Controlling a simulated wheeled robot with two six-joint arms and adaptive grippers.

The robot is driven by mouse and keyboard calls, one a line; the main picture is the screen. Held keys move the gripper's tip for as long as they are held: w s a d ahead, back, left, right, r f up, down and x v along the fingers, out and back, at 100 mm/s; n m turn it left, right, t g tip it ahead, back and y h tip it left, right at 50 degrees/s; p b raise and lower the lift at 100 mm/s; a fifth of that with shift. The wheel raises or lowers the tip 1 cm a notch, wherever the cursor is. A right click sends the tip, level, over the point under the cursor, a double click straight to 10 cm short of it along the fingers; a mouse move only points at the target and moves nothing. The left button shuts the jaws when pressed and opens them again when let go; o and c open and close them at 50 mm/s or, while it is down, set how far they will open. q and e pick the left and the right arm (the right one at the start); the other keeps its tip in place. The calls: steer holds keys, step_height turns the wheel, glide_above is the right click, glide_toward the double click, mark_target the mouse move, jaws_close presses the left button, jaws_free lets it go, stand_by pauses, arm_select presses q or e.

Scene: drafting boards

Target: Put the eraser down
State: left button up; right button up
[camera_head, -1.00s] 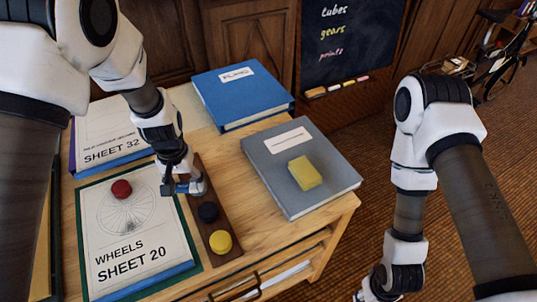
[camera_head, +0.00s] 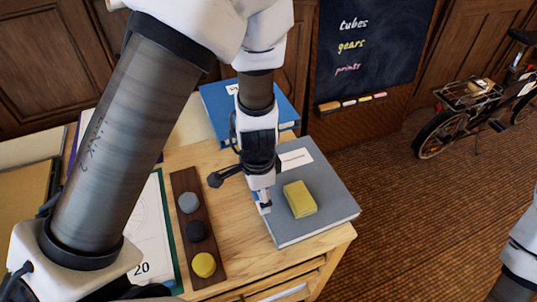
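The yellow block (camera_head: 299,198), which looks like the eraser, lies flat on the grey book (camera_head: 335,205) at the right of the desk. My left gripper (camera_head: 240,192) points down over the left edge of the grey book, to the left of the yellow block. Its fingers look spread, with one dark tip out to the left and one by the book. I see nothing between them. It appears apart from the block, though the exact height is hard to judge. My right gripper is out of the picture; only part of my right arm shows at the right edge.
A dark wooden strip (camera_head: 180,182) holds a grey disc (camera_head: 188,202), a black disc (camera_head: 197,231) and a yellow disc (camera_head: 204,264). A blue book (camera_head: 215,98) lies behind. My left arm covers much of the left side, including most of the WHEELS sheet (camera_head: 155,215).

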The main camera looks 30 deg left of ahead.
arm_select(q)
steer(key=w+p, duration=0.1)
steer(key=w, duration=0.1)
steer(key=w+a+p, duration=0.1)
steer(key=w+p, duration=0.1)
steer(key=w+a+p, duration=0.1)
steer(key=p, duration=0.1)
steer(key=shift+w+a+f, duration=0.15)
steer(key=shift+w, duration=0.25)
steer(key=w+a, duration=0.1)
steer(key=w, duration=0.1)
steer(key=w+a+f+p, duration=0.1)
steer(key=w, duration=0.3)
steer(key=shift+w+a+f+p, duration=0.15)
steer(key=shift+w+a+p, duration=0.15)
steer(key=shift+w+a, duration=0.1)
steer(key=shift+w+a+f+p, duration=0.1)
steer(key=shift+w+f+p, duration=0.1)
steer(key=shift+f+p, duration=0.1)
step_height(320, 180, down, 2)
steer(key=shift+s+f+p, duration=0.1)
steer(key=shift+f+p, duration=0.15)
steer(key=shift+p, duration=0.25)
steer(key=shift+f+b, duration=0.3)
steer(key=shift+f, duration=0.1)
steer(key=o, duration=1.1)
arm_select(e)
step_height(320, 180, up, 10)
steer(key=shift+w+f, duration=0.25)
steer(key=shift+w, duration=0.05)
